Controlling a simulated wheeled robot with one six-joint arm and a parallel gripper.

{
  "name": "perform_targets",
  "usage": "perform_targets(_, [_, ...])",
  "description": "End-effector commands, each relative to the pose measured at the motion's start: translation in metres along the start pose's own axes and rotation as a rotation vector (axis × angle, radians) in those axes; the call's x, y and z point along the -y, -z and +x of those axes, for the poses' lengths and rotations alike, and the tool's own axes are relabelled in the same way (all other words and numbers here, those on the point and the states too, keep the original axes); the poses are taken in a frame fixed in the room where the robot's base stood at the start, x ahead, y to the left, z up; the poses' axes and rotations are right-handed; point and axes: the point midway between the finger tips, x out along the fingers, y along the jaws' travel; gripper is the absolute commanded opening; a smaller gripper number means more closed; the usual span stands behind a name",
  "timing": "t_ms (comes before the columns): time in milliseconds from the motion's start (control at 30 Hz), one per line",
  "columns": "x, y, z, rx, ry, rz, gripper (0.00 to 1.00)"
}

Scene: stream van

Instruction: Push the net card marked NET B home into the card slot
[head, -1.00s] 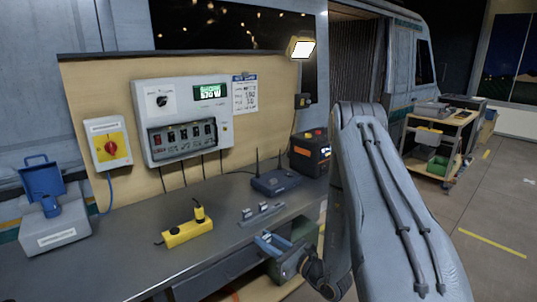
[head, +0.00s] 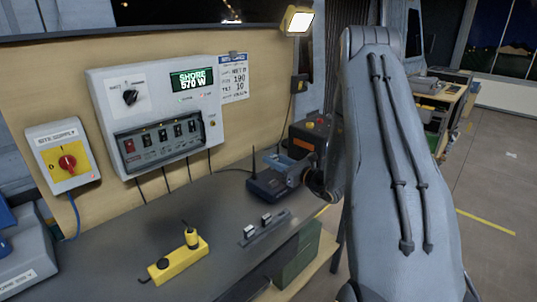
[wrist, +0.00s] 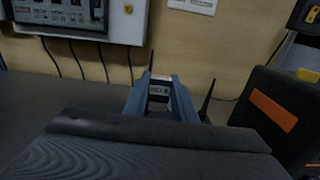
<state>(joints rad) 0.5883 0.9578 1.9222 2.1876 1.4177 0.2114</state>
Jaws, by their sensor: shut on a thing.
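My gripper (head: 283,166), with blue fingers, is at the router (head: 266,188) on the bench. In the wrist view its fingers (wrist: 159,98) are shut on a small card with a pale label (wrist: 158,90); the marking is too small to read. Two thin router antennas rise beyond the fingers in the wrist view. The card slot is hidden behind the gripper, and I cannot tell how far the card is in it or whether it touches it.
A dark box with orange marks (head: 312,138) stands close right of the router. A grey rack with two small pieces (head: 264,228) and a yellow socket block (head: 178,262) lie nearer on the bench. The wall panel (head: 160,105) is behind to the left.

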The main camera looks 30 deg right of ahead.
Motion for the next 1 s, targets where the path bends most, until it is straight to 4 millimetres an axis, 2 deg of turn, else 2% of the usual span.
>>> perform_targets(500, [0.001, 0.0, -0.001, -0.001, 0.002, 0.001, 0.03])
perform_targets(1000, [0.001, 0.038, -0.001, -0.002, 0.002, 0.003, 0.03])
